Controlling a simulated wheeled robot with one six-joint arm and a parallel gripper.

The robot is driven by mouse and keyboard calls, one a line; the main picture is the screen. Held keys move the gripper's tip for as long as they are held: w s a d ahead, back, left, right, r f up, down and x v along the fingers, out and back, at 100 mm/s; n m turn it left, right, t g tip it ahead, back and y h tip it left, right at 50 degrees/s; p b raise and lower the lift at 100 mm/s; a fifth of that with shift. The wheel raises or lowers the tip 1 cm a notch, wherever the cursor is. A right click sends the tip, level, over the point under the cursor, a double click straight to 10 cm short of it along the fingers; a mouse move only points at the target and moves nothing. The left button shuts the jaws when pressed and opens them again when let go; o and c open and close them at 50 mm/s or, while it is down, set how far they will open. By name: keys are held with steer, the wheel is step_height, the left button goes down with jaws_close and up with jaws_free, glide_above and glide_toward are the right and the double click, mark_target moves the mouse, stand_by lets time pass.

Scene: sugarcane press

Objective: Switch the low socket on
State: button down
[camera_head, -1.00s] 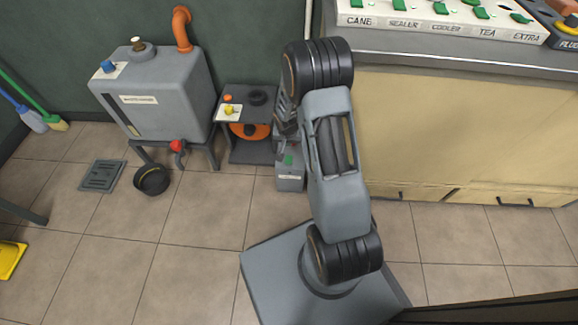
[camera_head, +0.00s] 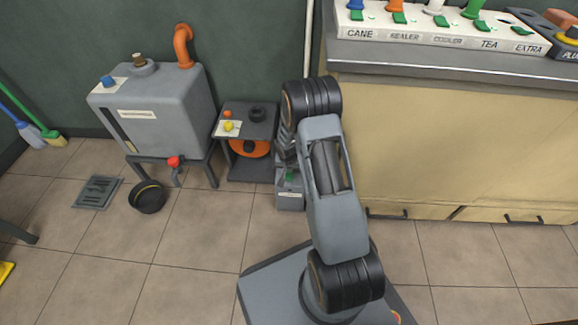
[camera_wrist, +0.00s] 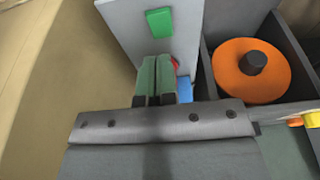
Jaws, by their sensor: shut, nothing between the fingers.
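The low socket is a small grey box (camera_head: 290,201) near the floor, between the black stand and the cream cabinet, with a green piece (camera_head: 290,175) on it. In the wrist view its pale grey face (camera_wrist: 124,32) fills the top middle, with a green block (camera_wrist: 160,22) on it. My gripper (camera_wrist: 157,64) is shut and empty, with its fingertips close to the lower part of that face. A small red part (camera_wrist: 175,66) shows just right of the fingertips, partly hidden by them. I cannot tell whether they touch it. In the head view my arm hides the gripper.
The black stand (camera_head: 247,124) with an orange disc (camera_head: 249,148) is close on the left. The cream cabinet (camera_head: 440,140) is close on the right. A grey tank (camera_head: 155,105) and a black bowl (camera_head: 147,197) are further left. Open tiled floor (camera_head: 190,260) lies in front.

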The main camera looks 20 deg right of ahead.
mark_target(289, 179)
steer(key=x, duration=0.1)
steer(key=b+x, duration=0.1)
steer(key=x, duration=0.1)
steer(key=b+x, duration=0.1)
steer(key=shift+s+a+f, duration=0.15)
steer(key=shift+s+f, duration=0.1)
steer(key=shift+f, duration=0.05)
steer(key=shift+s+a+f+b, duration=0.1)
steer(key=shift+f+b, duration=0.35)
steer(key=shift+f, duration=0.4)
steer(key=shift+s+f, duration=0.1)
steer(key=shift+f, duration=0.15)
steer(key=shift+r, duration=0.15)
steer(key=shift+r+p, duration=0.55)
steer(key=shift+r, duration=0.1)
